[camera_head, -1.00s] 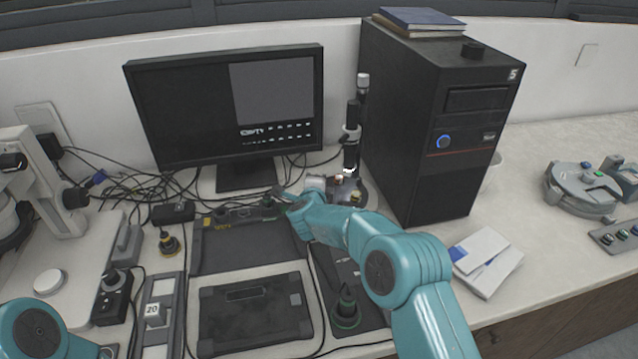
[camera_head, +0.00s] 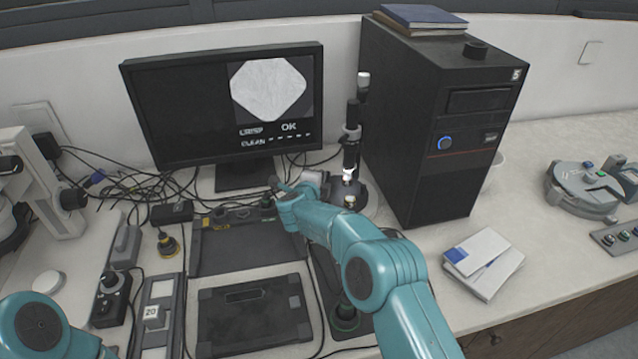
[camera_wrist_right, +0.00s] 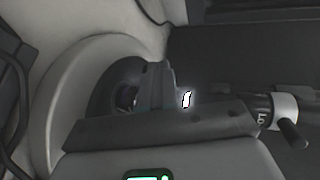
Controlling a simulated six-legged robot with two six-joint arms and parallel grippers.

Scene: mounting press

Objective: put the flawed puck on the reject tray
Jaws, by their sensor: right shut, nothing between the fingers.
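My right gripper (camera_head: 277,186) is shut and empty behind the black tray, just left of the microscope. Its fingertips are small and partly hidden by my arm. A small light-topped piece (camera_head: 350,201) sits at the microscope's foot; I cannot tell whether it is a puck. The monitor (camera_head: 267,88) shows a pale rounded specimen with the words "CLEAN" and "OK". Small dark pieces stand at the back of the black tray (camera_head: 235,256), one with a greenish top (camera_head: 267,202). No flaw shows on any piece. I cannot tell which tray is the reject tray. My left gripper is out of view.
The microscope (camera_head: 351,150) stands against the black tower (camera_head: 430,130). A dark case (camera_head: 254,318) lies in front of the tray. Cables crowd the back left.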

